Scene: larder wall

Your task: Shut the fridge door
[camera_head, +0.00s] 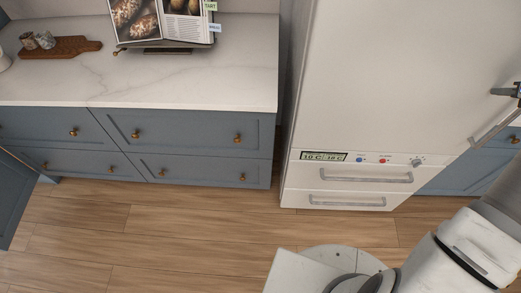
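The fridge (390,70) is a tall white cabinet right of centre, seen steeply from above. Its large door fills the upper right, above a control strip with a small display (323,156). A grey bar handle (497,126) stands at the door's right edge and runs out of view. The door's top and far edges are outside the view, so how far it stands open cannot be told. My arm's pale links cross the lower right corner and leave at the right edge.
Two drawers with grey bar handles (360,178) sit low on the fridge. Blue cabinets (190,135) under a pale worktop (220,80) stand left, with a cookbook on a stand (165,20) and a wooden board (68,46). The wooden floor (180,225) in front is clear.

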